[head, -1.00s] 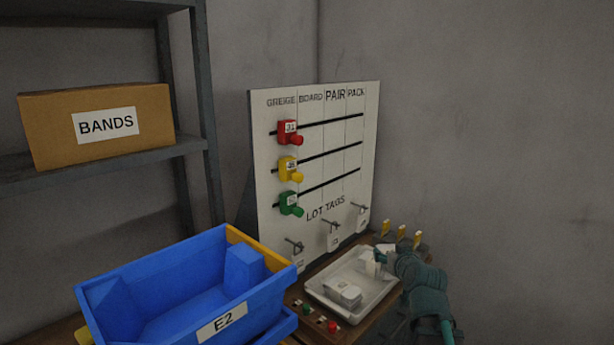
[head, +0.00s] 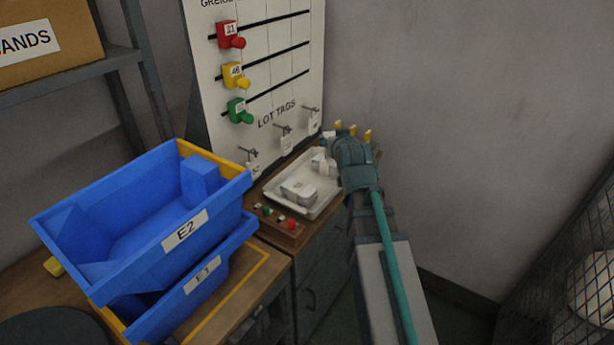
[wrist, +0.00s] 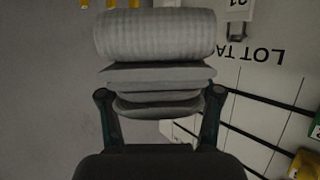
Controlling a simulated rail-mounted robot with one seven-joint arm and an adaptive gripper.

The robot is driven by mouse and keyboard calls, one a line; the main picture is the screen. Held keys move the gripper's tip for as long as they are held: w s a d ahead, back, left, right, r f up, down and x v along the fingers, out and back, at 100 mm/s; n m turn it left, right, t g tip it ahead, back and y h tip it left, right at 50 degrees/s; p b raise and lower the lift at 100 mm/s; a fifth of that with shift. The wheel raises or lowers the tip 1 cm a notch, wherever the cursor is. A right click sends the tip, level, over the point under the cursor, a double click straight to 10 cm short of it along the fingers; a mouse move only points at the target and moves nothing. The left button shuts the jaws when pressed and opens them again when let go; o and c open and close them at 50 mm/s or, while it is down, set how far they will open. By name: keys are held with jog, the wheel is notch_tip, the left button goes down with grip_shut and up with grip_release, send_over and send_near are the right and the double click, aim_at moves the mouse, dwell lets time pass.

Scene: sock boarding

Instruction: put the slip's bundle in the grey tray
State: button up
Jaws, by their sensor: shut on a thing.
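My gripper (head: 328,150) is at the far right end of the pale grey tray (head: 271,201) in the head view. It is shut on a bundle (head: 320,163), which looks whitish there. In the wrist view the bundle (wrist: 155,35) is a grey ribbed roll with folded layers below it, between my two fingers (wrist: 160,98). Whether it touches the tray floor cannot be told. Another pale bundle (head: 298,192) lies in the near part of the tray. No readable slip shows.
A board (head: 270,80) with coloured sliders and hanging lot tags (head: 287,142) stands behind the tray. Several yellow-topped pegs (head: 352,130) stand beyond my gripper. A button box (head: 278,225) is in front. Stacked blue bins E2 (head: 130,240) and E1 (head: 205,280) are left.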

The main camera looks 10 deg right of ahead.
jog(key=shift+y, duration=0.3)
jog(key=f, duration=0.1)
jog(key=d+f, duration=0.1)
jog(key=d+f+b, duration=0.1)
jog(key=shift+s+d+f, duration=0.15)
jog(key=shift+s, duration=0.1)
jog(key=shift+s+f+n+y+b, duration=0.3)
jog(key=shift+f+n+y+b, duration=0.2)
jog(key=shift+f+n+y, duration=0.15)
jog(key=shift+s+a+f+n+y, duration=0.15)
jog(key=shift+a+f+n+y, duration=0.05)
jog(key=shift+a+n+y, duration=0.2)
jog(key=s+a+r+n+g+y+b, duration=0.1)
jog(key=s+a+n+g+y, duration=0.3)
jog(key=a+n+y, duration=0.4)
jog(key=shift+s+r, duration=0.4)
jog(key=shift+r, duration=0.15)
